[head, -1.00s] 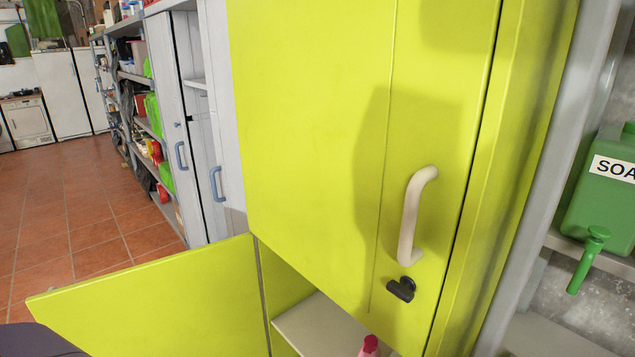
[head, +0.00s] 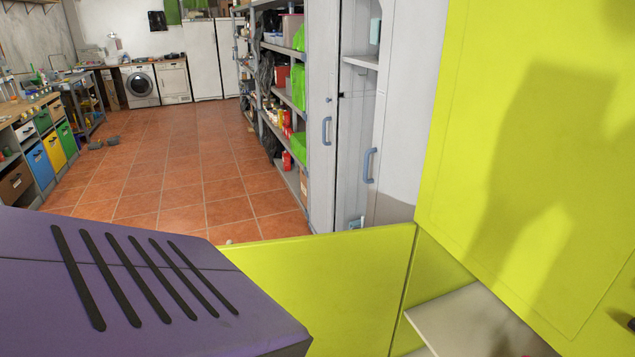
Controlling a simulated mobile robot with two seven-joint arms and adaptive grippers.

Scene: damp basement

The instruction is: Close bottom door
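The bottom door (head: 325,283) of the yellow-green cabinet stands open, swung out to the left in the head view. Its lower part runs out of the picture and my own purple body part covers its left end. Behind its hinge edge, a pale shelf (head: 470,322) shows inside the open lower compartment. The upper door (head: 535,150) of the cabinet is shut, with a dark shadow on it. Neither of my grippers is in the picture.
A grey locker (head: 345,130) with blue handles stands just beyond the cabinet. Loaded shelves (head: 285,100) follow along the right. The tiled floor (head: 185,165) is open in the middle. A workbench with coloured bins (head: 45,150) lines the left side.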

